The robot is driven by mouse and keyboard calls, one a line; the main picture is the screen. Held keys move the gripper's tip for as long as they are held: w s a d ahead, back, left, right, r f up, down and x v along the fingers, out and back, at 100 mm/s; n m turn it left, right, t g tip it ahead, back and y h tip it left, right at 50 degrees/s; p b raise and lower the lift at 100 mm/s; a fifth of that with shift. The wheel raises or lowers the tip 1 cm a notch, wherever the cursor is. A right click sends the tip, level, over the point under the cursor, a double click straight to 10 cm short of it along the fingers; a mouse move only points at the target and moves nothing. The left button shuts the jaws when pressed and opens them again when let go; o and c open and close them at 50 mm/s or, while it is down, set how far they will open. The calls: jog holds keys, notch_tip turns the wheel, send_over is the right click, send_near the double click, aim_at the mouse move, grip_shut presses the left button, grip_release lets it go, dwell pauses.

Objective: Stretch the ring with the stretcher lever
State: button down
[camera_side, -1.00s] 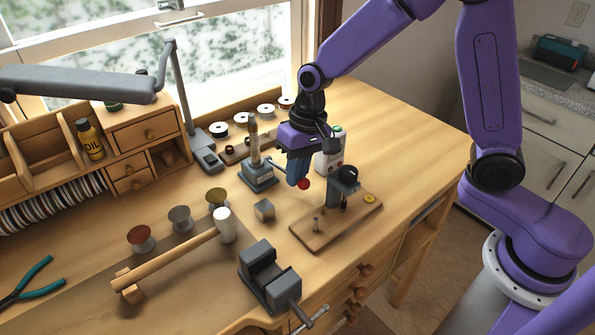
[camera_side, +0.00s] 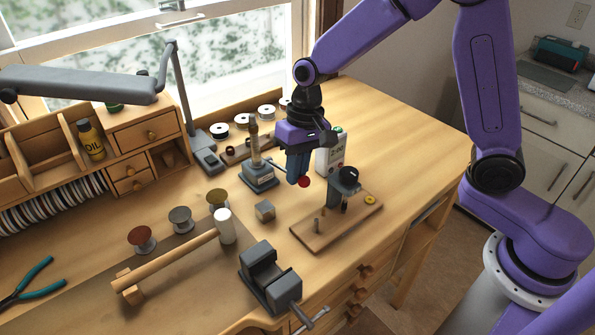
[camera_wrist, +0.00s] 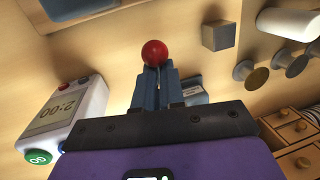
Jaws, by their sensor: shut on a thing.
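The ring stretcher (camera_side: 261,177) stands on the bench with a grey labelled base and an upright brass-coloured tapered post (camera_side: 254,140). Its thin lever slants right and down to a red ball knob (camera_side: 304,181). My gripper (camera_side: 298,178) points down at the lever's end, its blue fingers shut on the lever by the red knob. In the wrist view the knob (camera_wrist: 154,52) shows just past the fingertips (camera_wrist: 156,72), and part of the stretcher base (camera_wrist: 195,91) shows beside them. I cannot make out a ring on the post.
A white device with a display (camera_side: 331,154) stands close behind and right of my gripper. A wooden board with a small press (camera_side: 325,228) lies to the right front. A grey metal block (camera_side: 265,211), a vise (camera_side: 268,280) and a mallet (camera_side: 180,259) lie in front.

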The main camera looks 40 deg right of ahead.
jog(key=shift+w+a+r+g, duration=0.1)
jog(key=shift+r+g, duration=0.3)
jog(key=shift+g, duration=0.15)
jog(key=shift+w+a+r+g, duration=0.1)
jog(key=shift+r+g, duration=0.3)
jog(key=shift+g, duration=0.15)
jog(key=shift+w+r, duration=0.15)
jog(key=shift+r, duration=0.15)
jog(key=w+r, duration=0.2)
jog(key=shift+w+r, duration=0.15)
jog(key=shift+r, duration=0.15)
jog(key=shift+w+r, duration=0.35)
jog(key=shift+w, duration=0.25)
jog(key=shift+w+r, duration=0.3)
jog(key=shift+w, duration=0.25)
jog(key=c, duration=1.2)
grip_release()
jog(key=shift+d, duration=0.15)
